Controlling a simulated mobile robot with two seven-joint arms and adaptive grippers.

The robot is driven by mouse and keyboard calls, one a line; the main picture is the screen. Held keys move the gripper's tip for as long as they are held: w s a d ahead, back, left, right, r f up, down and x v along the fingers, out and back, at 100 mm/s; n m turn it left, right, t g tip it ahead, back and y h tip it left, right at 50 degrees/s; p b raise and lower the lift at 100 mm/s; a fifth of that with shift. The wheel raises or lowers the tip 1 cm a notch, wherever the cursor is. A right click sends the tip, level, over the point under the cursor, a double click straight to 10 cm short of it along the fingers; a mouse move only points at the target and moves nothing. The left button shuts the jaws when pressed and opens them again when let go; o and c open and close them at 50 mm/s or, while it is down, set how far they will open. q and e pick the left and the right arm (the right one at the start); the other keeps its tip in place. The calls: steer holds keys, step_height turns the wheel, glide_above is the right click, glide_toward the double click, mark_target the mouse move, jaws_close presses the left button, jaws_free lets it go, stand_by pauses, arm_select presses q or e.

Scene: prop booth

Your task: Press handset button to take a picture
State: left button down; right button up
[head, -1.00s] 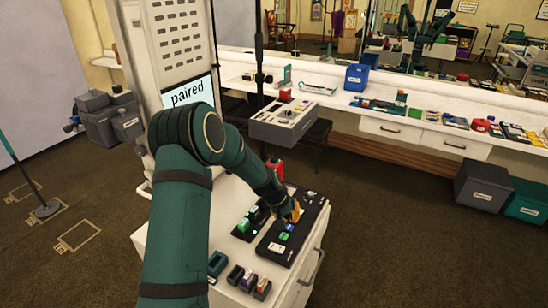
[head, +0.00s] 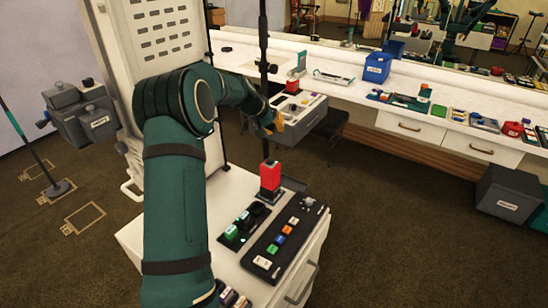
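A long black panel (head: 286,240) with a row of coloured buttons lies on the white cart top (head: 150,232). Its blue button (head: 281,239), green button (head: 274,250) and a white button (head: 262,263) show clearly, with orange ones further along. I cannot tell for sure whether this panel is the handset. My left gripper (head: 274,124), with orange fingertips, is raised well above and beyond the panel, in front of the grey console in the picture. It touches no button. Its fingers are too small to tell open from shut. My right gripper is out of view.
A red-topped block (head: 270,176) stands at the cart's back edge, beside a dark pole. A smaller black tray (head: 244,226) with green items lies left of the panel. The grey console (head: 299,112) stands behind by the counter. A mirror lines the back.

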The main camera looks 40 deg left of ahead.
mark_target(270, 161)
arm_select(q)
step_height(270, 161, down, 8)
steer(key=b, duration=0.6)
steer(key=shift+s, duration=0.1)
steer(key=shift+f, duration=0.35)
stand_by(1.2)
steer(key=shift+f+b, duration=0.45)
steer(key=shift+b, duration=0.15)
steer(key=shift+f+b, duration=0.35)
steer(key=shift+f, duration=0.05)
stand_by(0.4)
steer(key=shift+r, duration=0.1)
steer(key=shift+r+p, duration=0.5)
steer(key=shift+r, duration=0.25)
